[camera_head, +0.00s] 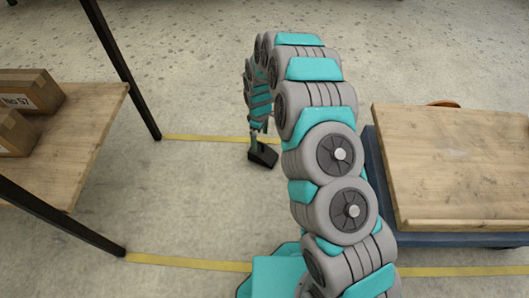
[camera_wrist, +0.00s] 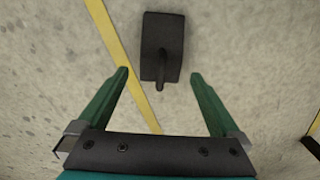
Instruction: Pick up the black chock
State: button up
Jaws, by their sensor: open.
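The black chock (camera_head: 263,155) lies on the concrete floor below the end of my arm in the head view. In the wrist view the chock (camera_wrist: 162,45) is a dark block with a thin handle or rod pointing toward my gripper. My gripper (camera_wrist: 160,75) is open, with a green finger on each side. The chock is just beyond the fingertips, roughly centred between them, and the near end of its handle reaches between the fingers. Nothing is held. In the head view my gripper (camera_head: 254,139) is small and partly hidden by my arm.
A yellow floor line (camera_head: 205,138) runs behind the chock. A wooden shelf (camera_head: 75,130) with cardboard boxes (camera_head: 30,91) and dark posts (camera_head: 125,70) stands at left. A blue cart (camera_head: 378,185) bearing a wooden board (camera_head: 450,165) stands at right. The floor left of the chock is clear.

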aim_at(261, 149)
notch_tip(261, 149, down, 2)
jog(key=shift+w+f, duration=0.1)
jog(key=shift+f, duration=0.15)
jog(key=f, duration=0.3)
jog(key=f+b, duration=0.1)
jog(key=shift+s+d+f, duration=0.2)
jog(key=shift+s+f, duration=0.15)
jog(key=shift+f, duration=0.45)
jog(key=shift+c, duration=0.2)
grip_shut()
jog(key=shift+r, duration=0.1)
jog(key=shift+r, duration=0.1)
